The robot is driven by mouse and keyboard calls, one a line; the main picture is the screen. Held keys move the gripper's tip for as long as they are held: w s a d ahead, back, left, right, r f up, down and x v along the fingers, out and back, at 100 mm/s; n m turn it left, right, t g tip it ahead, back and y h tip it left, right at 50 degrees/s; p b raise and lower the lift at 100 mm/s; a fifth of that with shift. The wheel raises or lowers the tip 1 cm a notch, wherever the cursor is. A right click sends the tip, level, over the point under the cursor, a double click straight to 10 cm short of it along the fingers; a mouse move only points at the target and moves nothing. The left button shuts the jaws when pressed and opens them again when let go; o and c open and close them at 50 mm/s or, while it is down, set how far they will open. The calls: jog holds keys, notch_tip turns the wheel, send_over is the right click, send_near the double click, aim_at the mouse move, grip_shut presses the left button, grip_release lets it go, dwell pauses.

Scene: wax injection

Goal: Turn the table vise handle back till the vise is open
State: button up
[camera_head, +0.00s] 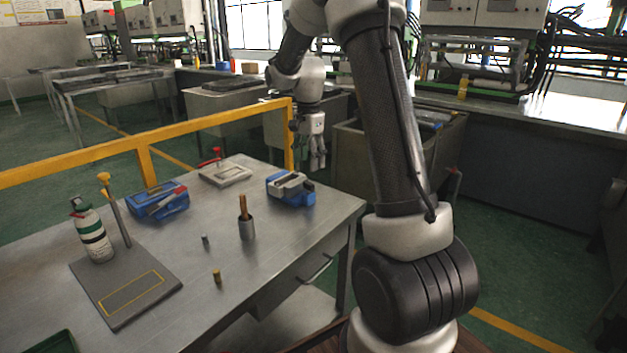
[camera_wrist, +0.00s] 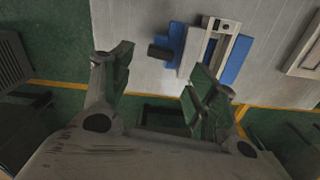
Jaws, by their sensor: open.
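The table vise (camera_head: 290,188), blue with grey metal jaws, sits near the table's far right edge. In the wrist view, its blue body (camera_wrist: 237,60) is right of centre. Its dark handle (camera_wrist: 160,52) sticks out to the left, toward the table edge. I cannot tell how far apart the vise jaws are. My gripper (camera_head: 317,164) hangs fingers-down above and beyond the vise, just past the table edge. In the wrist view, my gripper (camera_wrist: 160,75) is open and empty. The handle appears ahead of the gap between its fingers, not touching them.
The metal table (camera_head: 215,285) also holds a blue box-like object (camera_head: 158,201), a flat grey plate (camera_head: 226,173), a cup with sticks (camera_head: 247,228), a bottle (camera_head: 92,232) and a grey board (camera_head: 95,280). A yellow rail (camera_head: 210,119) runs behind the table.

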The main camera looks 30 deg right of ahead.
aim_at(308, 182)
notch_tip(308, 182, down, 7)
jog(key=shift+a+f, duration=0.1)
dwell(0.3)
jog(key=c, duration=1)
